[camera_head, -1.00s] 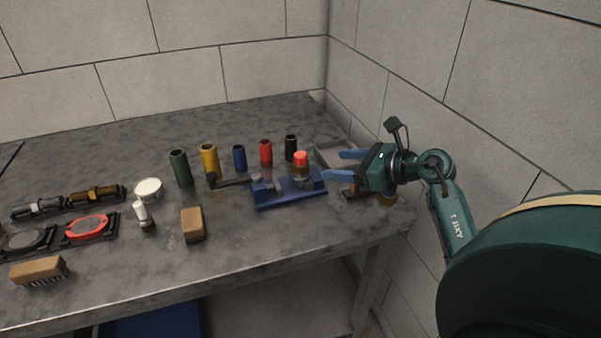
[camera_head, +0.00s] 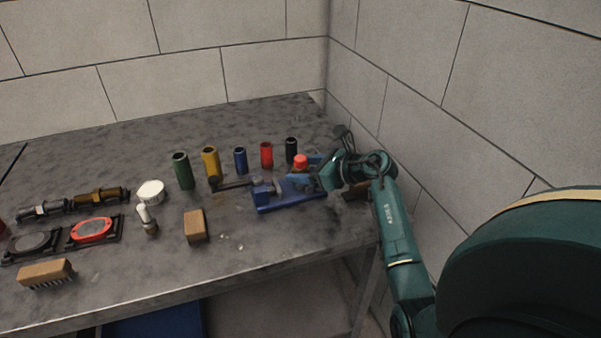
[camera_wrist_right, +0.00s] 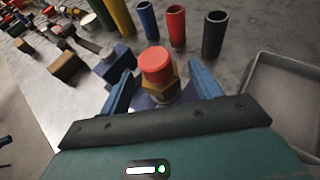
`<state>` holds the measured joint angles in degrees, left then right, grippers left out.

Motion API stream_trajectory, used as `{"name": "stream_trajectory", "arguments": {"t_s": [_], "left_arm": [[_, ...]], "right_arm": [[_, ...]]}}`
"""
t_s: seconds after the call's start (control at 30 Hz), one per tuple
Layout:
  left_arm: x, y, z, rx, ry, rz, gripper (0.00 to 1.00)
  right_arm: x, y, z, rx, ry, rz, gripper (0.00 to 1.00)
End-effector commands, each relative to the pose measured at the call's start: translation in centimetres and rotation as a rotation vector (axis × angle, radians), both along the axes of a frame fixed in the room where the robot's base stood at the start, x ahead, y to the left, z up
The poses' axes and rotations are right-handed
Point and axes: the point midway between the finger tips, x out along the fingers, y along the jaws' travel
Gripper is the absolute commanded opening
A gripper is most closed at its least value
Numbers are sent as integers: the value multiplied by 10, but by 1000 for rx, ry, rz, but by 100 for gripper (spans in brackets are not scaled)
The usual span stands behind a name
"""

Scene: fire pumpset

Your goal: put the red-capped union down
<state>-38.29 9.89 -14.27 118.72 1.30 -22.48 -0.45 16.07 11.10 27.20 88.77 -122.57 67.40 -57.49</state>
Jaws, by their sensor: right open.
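The red-capped union (camera_head: 300,162) stands upright at the blue vise (camera_head: 290,196) on the right part of the table. In the right wrist view, its red cap (camera_wrist_right: 156,65) sits on a brass-coloured body (camera_wrist_right: 160,87). My right gripper (camera_head: 308,169) is open around it. In the wrist view, one blue finger (camera_wrist_right: 120,92) is left of the union and the other (camera_wrist_right: 204,80) is right of it, with gaps visible. The union's lower end is hidden by the gripper. My left gripper is not in view.
Green, yellow, blue, red and black tubes (camera_head: 291,150) stand in a row behind the vise. A grey tray (camera_wrist_right: 285,95) lies to the right in the wrist view. A wooden block (camera_head: 195,225) and a brush (camera_head: 46,272) lie left.

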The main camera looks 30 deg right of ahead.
Motion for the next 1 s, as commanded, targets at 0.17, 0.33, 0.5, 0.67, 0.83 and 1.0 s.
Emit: {"name": "stream_trajectory", "arguments": {"t_s": [0.17, 0.33, 0.5, 0.67, 0.83, 1.0], "left_arm": [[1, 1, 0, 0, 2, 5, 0], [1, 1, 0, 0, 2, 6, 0], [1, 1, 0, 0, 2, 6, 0], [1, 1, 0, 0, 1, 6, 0], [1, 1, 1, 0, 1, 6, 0], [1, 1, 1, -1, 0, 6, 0]], "right_arm": [[13, 6, -6, 0, 0, -1, 64], [13, 6, -7, -3, 0, -1, 64], [13, 6, -7, -2, 0, -1, 53], [13, 6, -7, -2, 0, -1, 40], [13, 6, -7, -2, 0, -1, 26], [13, 6, -7, -2, 0, -1, 12]]}}
